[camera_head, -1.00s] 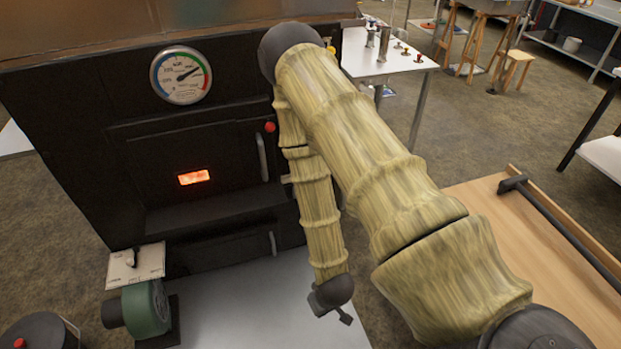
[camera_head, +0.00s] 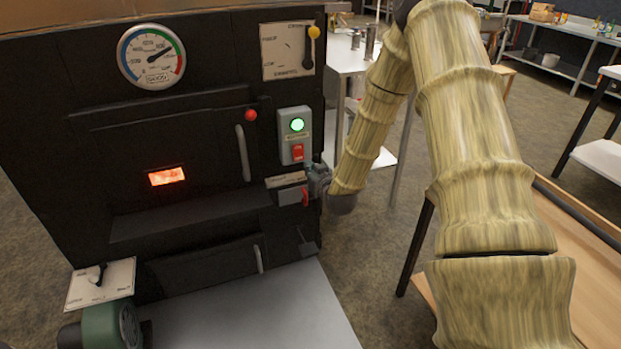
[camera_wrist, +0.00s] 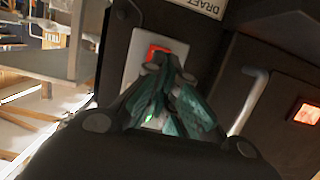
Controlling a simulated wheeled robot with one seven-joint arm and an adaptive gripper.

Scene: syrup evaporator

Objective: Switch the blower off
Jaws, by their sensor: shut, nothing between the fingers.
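A grey switch box (camera_head: 295,136) is on the black furnace front, with a lit green lamp (camera_head: 297,125) above a red rocker (camera_head: 298,152). In the wrist view the red rocker (camera_wrist: 158,50) is just beyond my fingertips; I cannot tell whether they touch it. My gripper (camera_head: 316,177) is shut and empty, beside the box's lower right. The wrist view shows its closed fingers (camera_wrist: 172,68), which cover part of the box. The green blower (camera_head: 112,326) is at the lower left, partly cut off by the picture edge.
Below the switch box are a label plate (camera_head: 286,180) and a red lever (camera_head: 305,196). A furnace door handle (camera_head: 243,153) is to the left. A white plate with a black lever (camera_head: 100,283) is above the blower. A wooden-topped table is at right.

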